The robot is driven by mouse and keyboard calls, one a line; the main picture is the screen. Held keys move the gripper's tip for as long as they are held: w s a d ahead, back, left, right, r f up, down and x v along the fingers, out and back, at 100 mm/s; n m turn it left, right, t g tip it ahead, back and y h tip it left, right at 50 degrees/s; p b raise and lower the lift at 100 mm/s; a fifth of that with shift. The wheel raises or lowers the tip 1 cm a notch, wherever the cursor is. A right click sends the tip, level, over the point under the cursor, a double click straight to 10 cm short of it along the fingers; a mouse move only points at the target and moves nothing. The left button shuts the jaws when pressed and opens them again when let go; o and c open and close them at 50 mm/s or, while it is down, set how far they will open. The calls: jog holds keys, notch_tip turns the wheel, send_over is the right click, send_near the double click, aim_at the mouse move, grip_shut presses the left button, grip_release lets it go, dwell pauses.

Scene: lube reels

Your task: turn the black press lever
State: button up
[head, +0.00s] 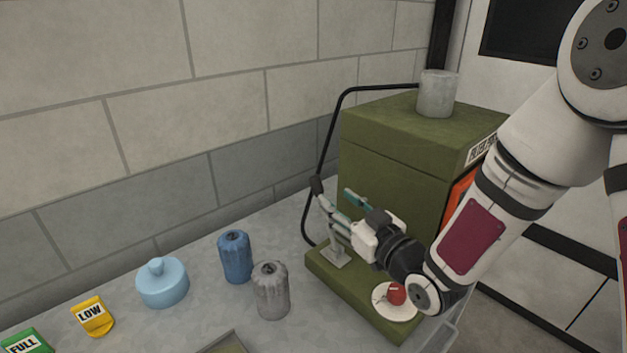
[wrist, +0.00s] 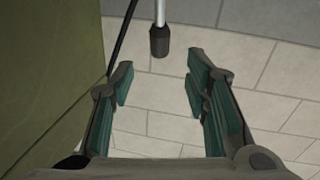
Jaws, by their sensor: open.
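The press lever is a thin metal rod with a black grip (head: 316,185) at its upper end. It stands tilted above the left side of the green press machine. In the wrist view the black grip (wrist: 160,41) hangs from the top of the picture, just beyond the fingertips and between their lines. My gripper (head: 341,203) is open beside the lever, above the machine's base. Its teal-padded fingers (wrist: 160,68) are spread apart with nothing between the pads. Part of the lever's lower end is hard to tell from the gripper in the head view.
The green machine (head: 390,150) carries a grey canister (head: 437,95) and a black hose. A red button (head: 396,294) sits on its base below my arm. Blue (head: 236,258) and grey (head: 271,291) ribbed cylinders, a light-blue lidded pot (head: 162,283) and yellow LOW (head: 93,316) and green FULL (head: 25,342) tags lie left.

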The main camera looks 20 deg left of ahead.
aim_at(319, 185)
jog(key=x, duration=1)
jog(key=shift+p, duration=0.4)
grip_shut()
